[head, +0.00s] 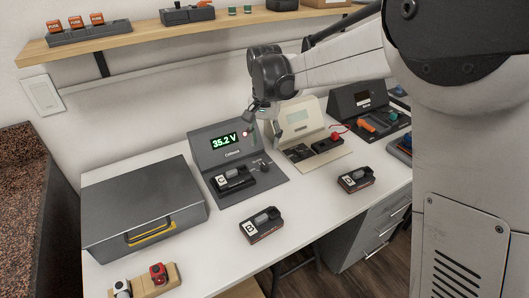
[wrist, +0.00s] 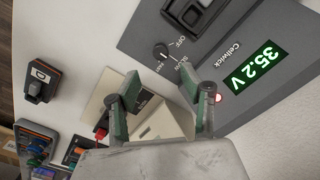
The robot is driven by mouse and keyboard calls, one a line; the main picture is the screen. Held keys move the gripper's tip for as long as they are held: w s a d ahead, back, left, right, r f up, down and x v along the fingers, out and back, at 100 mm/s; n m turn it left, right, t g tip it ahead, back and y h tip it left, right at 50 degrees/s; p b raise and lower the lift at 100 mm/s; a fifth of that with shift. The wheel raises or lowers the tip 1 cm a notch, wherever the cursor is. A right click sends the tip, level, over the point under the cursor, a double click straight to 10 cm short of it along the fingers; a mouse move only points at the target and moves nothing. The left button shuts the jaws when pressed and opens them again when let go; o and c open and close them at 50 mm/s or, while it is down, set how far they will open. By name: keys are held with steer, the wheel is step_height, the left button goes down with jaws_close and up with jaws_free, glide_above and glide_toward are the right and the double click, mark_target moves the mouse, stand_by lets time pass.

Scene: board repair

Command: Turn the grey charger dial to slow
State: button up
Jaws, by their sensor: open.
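The grey charger (head: 204,157) stands on the bench with a sloped panel reading 35.2 V in green and a lit red lamp. Its dial (wrist: 161,52) is a small dark knob with OFF, SLOW and FAST marked around it. I cannot surely tell which mark the pointer faces. The dial also shows in the head view (head: 264,167), at the charger's right front. My gripper (wrist: 160,84) is open and empty, with fingers spread. In the head view it hangs above the charger's right side, apart from the dial.
A battery marked C (head: 232,179) sits in the grey charger. A beige charger (head: 300,121) stands close on the right. A battery marked B (head: 261,226) and another battery (head: 356,180) lie in front. A grey toolbox (head: 135,195) stands at left. A shelf (head: 130,45) runs above.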

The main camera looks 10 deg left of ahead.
steer(key=shift+r, duration=1.05)
steer(key=s+d+r+t+p, duration=0.1)
steer(key=s+d+r+t, duration=0.1)
steer(key=s+d+r, duration=0.5)
steer(key=s+d+r+t+p, duration=0.1)
steer(key=s+d+r, duration=0.35)
steer(key=d, duration=0.45)
steer(key=s+d+f+n+t, duration=0.1)
steer(key=s+d+t, duration=0.1)
steer(key=s+d, duration=0.3)
steer(key=s+d+f+t+p, duration=0.1)
steer(key=s+d, duration=0.4)
steer(key=s, duration=0.6)
steer(key=shift+s+d+f+n+t, duration=0.4)
steer(key=shift+f+t, duration=0.1)
steer(key=shift+f, duration=0.1)
